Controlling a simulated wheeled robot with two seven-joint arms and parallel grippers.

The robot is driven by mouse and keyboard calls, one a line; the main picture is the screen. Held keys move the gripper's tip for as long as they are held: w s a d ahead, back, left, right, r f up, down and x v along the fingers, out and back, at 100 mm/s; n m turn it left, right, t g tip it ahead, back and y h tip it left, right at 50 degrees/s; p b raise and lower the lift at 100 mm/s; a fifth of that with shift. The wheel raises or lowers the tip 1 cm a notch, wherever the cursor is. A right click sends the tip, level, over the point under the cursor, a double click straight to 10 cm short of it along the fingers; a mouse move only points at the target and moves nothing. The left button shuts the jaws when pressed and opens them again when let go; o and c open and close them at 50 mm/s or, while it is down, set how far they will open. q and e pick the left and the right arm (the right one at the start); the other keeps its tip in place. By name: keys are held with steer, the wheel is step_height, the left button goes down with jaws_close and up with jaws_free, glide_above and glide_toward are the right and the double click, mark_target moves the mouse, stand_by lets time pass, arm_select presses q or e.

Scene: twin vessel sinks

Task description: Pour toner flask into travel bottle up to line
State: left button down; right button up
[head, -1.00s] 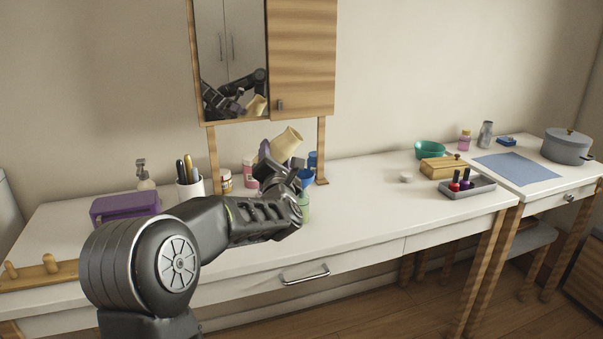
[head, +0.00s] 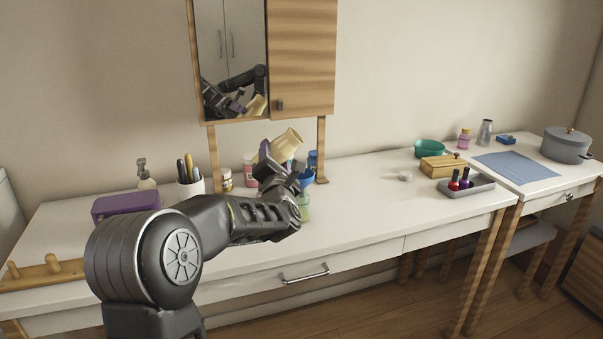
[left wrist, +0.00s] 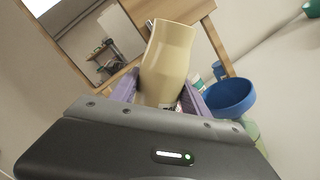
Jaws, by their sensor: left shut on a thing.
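The cream flask (head: 286,144) is held in the air above the table, tilted with its wide end up and to the right; it also shows in the left wrist view (left wrist: 168,60). My left gripper (head: 277,157) is shut on it, with purple finger pads on both sides (left wrist: 158,98). A blue funnel (head: 307,179) sits over a green bottle (head: 304,208), seemingly the travel bottle, just right of and below the gripper. The funnel shows right of the flask in the left wrist view (left wrist: 230,97). No stream of liquid or fill line is discernible. My right gripper is out of view.
Behind the gripper stand a pink bottle (head: 250,170), a small amber jar (head: 226,180) and a blue container (head: 313,160). A pen cup (head: 191,188) and purple box (head: 125,204) are left. The table's middle right is mostly clear.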

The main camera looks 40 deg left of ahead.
arm_select(q)
steer(key=shift+s+a+f+m+t+p, duration=0.15)
steer(key=shift+m+p, duration=0.55)
steer(key=shift+p, duration=0.45)
steer(key=shift+a+m+t+p, duration=0.15)
steer(key=shift+m+p, duration=0.55)
steer(key=shift+p, duration=0.45)
stand_by(1.4)
steer(key=shift+f+m+p, duration=0.2)
steer(key=shift+m+p, duration=1)
steer(key=shift+p, duration=0.9)
stand_by(1.4)
stand_by(0.8)
